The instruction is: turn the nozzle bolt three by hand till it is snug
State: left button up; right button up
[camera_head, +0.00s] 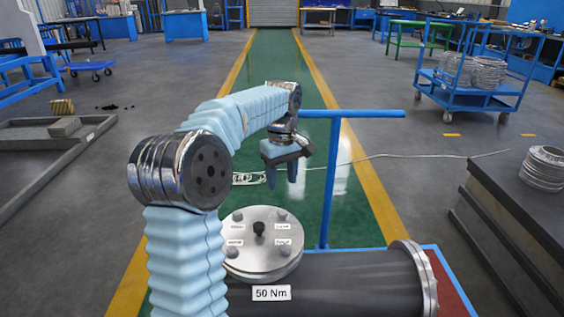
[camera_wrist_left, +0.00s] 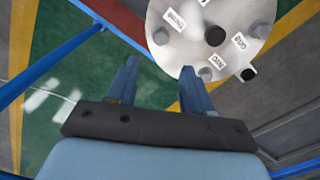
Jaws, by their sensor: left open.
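A round metal flange plate (camera_head: 262,262) lies flat on the dark shell (camera_head: 340,285). It carries several grey bolts, small white labels and a black central knob (camera_head: 259,229). The labels are too small to read surely, so I cannot tell which bolt is three. My left gripper (camera_head: 284,181) is open and empty, pointing down above and beyond the plate's far right edge. In the left wrist view the plate (camera_wrist_left: 185,50) is at top right. The open fingers (camera_wrist_left: 158,66) are apart, the right fingertip near a bolt (camera_wrist_left: 205,74) in the picture. My right gripper is out of view.
A sign reading 50 Nm (camera_head: 271,292) is on the shell's near side. A blue post with a crossbar (camera_head: 331,180) stands just behind the shell. A dark bench (camera_head: 520,215) with a coil (camera_head: 545,168) is at right. My left arm hides the plate's left edge.

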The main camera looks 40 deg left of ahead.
pick_arm(q)
notch_tip(320, 180, up, 5)
jog(key=shift+f, duration=0.2)
dwell(0.5)
